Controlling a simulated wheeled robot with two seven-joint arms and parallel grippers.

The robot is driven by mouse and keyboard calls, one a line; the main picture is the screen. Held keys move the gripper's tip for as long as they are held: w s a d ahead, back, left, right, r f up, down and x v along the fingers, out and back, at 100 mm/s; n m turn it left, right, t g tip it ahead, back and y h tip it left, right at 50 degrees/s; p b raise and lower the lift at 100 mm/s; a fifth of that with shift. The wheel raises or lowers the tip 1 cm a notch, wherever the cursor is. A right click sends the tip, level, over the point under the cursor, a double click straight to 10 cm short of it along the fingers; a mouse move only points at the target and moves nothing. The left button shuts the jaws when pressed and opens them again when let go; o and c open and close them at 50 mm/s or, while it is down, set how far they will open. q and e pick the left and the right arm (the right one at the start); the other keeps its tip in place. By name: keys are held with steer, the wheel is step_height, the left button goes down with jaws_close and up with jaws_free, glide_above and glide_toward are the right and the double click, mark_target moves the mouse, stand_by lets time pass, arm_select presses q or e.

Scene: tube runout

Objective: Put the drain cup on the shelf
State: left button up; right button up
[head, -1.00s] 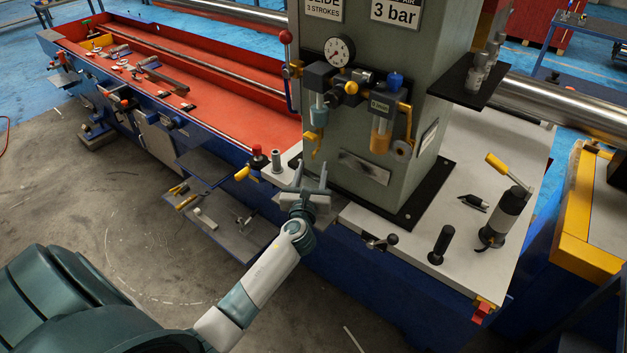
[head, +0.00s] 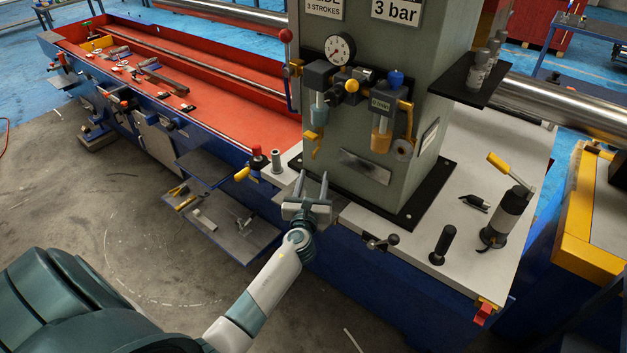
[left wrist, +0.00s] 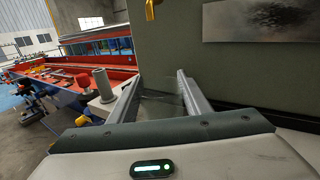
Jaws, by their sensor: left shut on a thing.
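My left gripper (head: 311,184) is in front of the grey-green column, low down, with its fingers pointing toward the column face. In the left wrist view its two fingers (left wrist: 160,90) stand apart with a faint, clear thing between them, which I take to be the drain cup (left wrist: 160,97). Its outline is hard to make out, and I cannot see it clearly in the head view. A black shelf (head: 462,88) sticks out from the column's right side and holds several grey cylinders (head: 484,68). My right gripper is not in view.
The column (head: 362,205) carries a gauge (head: 340,48), a blue-topped bowl (head: 382,125) and yellow levers. A grey post (head: 276,160) and a red-topped knob (head: 257,155) stand left of the gripper. The white bench top (head: 440,270) holds a hand pump (head: 505,215) and a black handle (head: 442,245).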

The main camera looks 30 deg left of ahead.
arm_select(q)
steer(key=shift+f, duration=0.1)
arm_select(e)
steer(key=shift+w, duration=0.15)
arm_select(q)
steer(key=o, duration=1.1)
steer(key=shift+o, duration=0.2)
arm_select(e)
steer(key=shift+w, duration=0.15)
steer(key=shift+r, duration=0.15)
arm_select(q)
steer(key=shift+s+d, duration=0.15)
steer(key=shift+s, duration=0.15)
steer(key=v, duration=0.7)
steer(key=shift+b+v, duration=0.4)
steer(key=shift+v, duration=1.75)
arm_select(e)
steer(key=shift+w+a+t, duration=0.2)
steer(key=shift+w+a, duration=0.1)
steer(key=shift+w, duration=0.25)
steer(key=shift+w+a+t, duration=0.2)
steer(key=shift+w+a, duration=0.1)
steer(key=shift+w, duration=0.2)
